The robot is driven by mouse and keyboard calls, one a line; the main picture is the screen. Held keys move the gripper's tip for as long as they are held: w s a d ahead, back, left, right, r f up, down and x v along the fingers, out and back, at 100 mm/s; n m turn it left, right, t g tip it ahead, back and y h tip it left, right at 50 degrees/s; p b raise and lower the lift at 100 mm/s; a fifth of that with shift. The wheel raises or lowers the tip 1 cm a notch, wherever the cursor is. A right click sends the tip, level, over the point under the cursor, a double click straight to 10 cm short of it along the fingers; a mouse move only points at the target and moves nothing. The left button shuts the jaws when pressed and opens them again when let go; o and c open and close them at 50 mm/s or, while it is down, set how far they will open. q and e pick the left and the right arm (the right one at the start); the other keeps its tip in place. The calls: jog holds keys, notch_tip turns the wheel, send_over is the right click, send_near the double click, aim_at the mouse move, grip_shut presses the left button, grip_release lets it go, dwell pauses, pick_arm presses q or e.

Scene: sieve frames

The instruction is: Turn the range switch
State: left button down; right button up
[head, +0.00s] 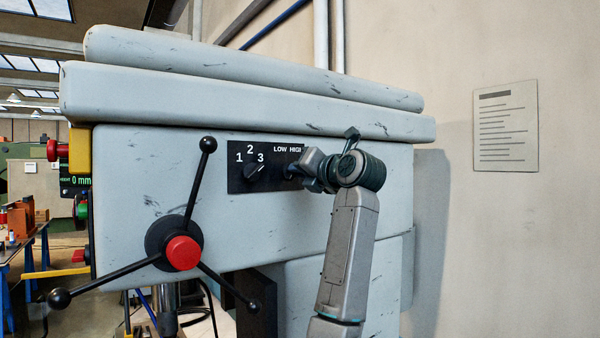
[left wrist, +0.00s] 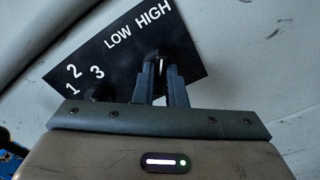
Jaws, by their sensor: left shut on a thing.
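The range switch (left wrist: 160,67) is a dark knob with a white mark, below the LOW and HIGH labels on a black panel (left wrist: 189,65). In the left wrist view its mark points up, roughly toward HIGH; the exact setting is hard to tell. My left gripper (left wrist: 160,82) is shut on this knob, its two fingers on either side of it. In the head view my left gripper (head: 294,173) covers most of the switch at the right end of the panel (head: 236,184). My right gripper is in neither view.
A second knob (head: 252,172), marked 1, 2, 3, sits just left of the range switch. A three-spoked handle with a red hub (head: 182,252) stands out further left, one spoke reaching up near the panel. A paper notice (head: 506,127) hangs on the right wall.

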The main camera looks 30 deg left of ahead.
pick_arm(q)
jog(key=shift+r, duration=0.1)
jog(key=c, duration=1.5)
grip_release()
jog(key=shift+d, duration=0.15)
jog(key=b+v, duration=0.5)
jog(key=v, duration=0.5)
jog(key=shift+s+d, duration=0.1)
jog(key=shift+d, duration=0.2)
